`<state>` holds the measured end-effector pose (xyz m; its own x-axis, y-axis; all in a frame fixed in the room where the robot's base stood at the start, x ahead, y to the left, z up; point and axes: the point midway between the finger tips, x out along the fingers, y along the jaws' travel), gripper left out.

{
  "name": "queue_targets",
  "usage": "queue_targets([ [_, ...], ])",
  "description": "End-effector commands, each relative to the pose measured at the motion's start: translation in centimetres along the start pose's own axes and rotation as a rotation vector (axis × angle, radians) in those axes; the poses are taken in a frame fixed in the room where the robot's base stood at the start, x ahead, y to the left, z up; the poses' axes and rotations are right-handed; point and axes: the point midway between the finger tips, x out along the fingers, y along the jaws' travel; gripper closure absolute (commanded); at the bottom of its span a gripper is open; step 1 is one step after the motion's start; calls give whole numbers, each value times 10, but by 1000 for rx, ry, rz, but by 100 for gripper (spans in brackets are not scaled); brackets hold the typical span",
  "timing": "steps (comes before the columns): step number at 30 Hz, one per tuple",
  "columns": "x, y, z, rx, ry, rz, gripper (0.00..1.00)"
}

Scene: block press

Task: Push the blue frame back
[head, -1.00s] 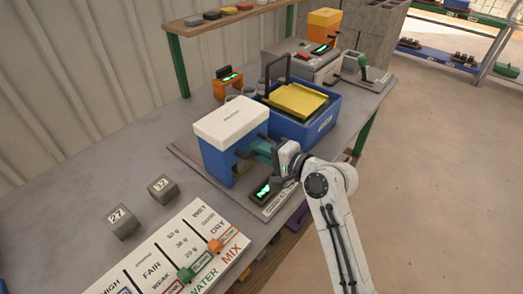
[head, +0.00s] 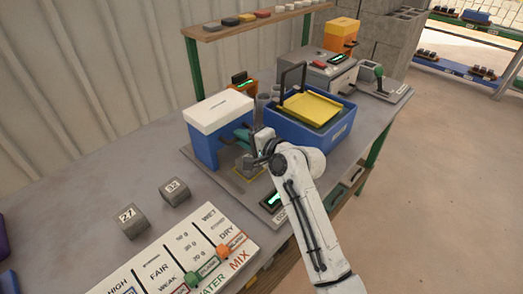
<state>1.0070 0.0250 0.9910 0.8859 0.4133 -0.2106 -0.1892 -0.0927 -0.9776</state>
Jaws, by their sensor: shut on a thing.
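The blue frame (head: 203,151) with its white top (head: 219,111) stands on a grey base plate towards the wall side of the bench. My gripper (head: 243,134) has teal fingers and reaches the frame's right side from the front right. It is shut on part of the frame, though the exact contact is small and partly hidden. A grey block (head: 247,165) sits on the plate just below my gripper, near a yellow outlined area. A small green display (head: 275,198) is at the plate's front right.
A blue bin (head: 331,137) with a yellow lid (head: 312,107) stands close to the right of my gripper. Grey blocks marked 27 (head: 130,222) and 32 (head: 174,191) lie at the left. A slider board (head: 190,252) is in front. The bench beyond the blocks is clear.

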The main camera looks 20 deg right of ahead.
Motion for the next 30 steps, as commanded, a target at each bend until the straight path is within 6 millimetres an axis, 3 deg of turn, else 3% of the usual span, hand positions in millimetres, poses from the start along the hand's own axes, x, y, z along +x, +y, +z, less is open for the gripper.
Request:
queue_targets([
  [3,26,-3,0,0,-1,0,100],
  [9,52,-9,0,1,-1,1,100],
  [23,61,-13,0,1,0,-1,100],
  [24,61,-13,0,1,0,-1,85],
  [30,60,-13,0,1,0,-1,66],
])
